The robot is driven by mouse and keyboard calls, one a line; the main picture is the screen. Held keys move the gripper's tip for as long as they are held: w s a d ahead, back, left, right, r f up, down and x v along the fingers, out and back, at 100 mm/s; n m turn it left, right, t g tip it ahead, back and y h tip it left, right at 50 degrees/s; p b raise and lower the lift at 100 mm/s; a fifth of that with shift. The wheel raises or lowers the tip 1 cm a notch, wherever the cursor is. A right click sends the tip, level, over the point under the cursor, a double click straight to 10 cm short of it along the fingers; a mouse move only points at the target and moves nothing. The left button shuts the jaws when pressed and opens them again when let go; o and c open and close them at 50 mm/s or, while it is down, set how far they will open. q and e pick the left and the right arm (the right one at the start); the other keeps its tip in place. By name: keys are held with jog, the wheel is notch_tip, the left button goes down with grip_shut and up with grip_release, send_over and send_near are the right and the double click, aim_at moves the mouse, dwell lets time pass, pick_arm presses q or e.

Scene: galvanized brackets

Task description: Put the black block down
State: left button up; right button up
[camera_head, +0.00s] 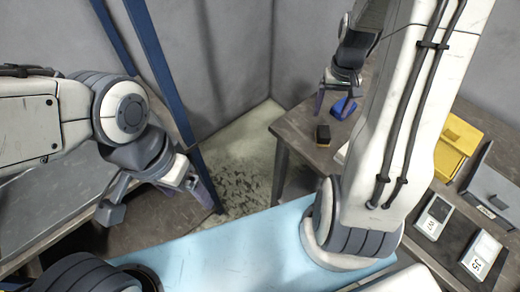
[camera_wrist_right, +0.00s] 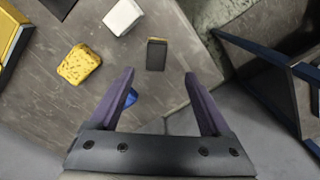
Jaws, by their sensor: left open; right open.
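The black block (camera_head: 322,135) rests on the grey-brown table at the back, near its left edge; one narrow side looks brownish. It also shows in the right wrist view (camera_wrist_right: 157,55), beyond the fingertips and roughly centred between them. My right gripper (camera_head: 338,94) is open and empty above that table; in the wrist view (camera_wrist_right: 159,76) its two purple-grey fingers stand wide apart, with a visible gap to the block. My left gripper (camera_head: 157,202) is open and empty over the left bench, far from the block.
A blue object (camera_head: 344,107) lies near the block, partly behind a finger in the wrist view. A yellow sponge-like block (camera_wrist_right: 79,64) and a white block (camera_wrist_right: 123,17) lie nearby. A yellow bin (camera_head: 458,138), grey bin (camera_head: 490,190) and two labelled white devices (camera_head: 434,216) are at right.

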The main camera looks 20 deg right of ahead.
jog(key=s+a+r+n, duration=0.1)
jog(key=a+r+n, duration=0.2)
jog(key=a, duration=0.6)
jog(key=s+a+r+n, duration=0.1)
jog(key=a+r+n, duration=0.2)
jog(key=a, duration=0.7)
jog(key=s+a+r+n, duration=0.1)
jog(key=s+a+n, duration=0.2)
jog(key=s+a, duration=0.2)
jog(key=s+a+r+n+y, duration=0.1)
jog(key=s+a+n, duration=0.1)
jog(key=s+a, duration=0.4)
jog(key=s, duration=0.3)
jog(key=shift+r+n, duration=0.3)
jog(key=shift+n, duration=0.1)
jog(key=shift+w+a, duration=0.1)
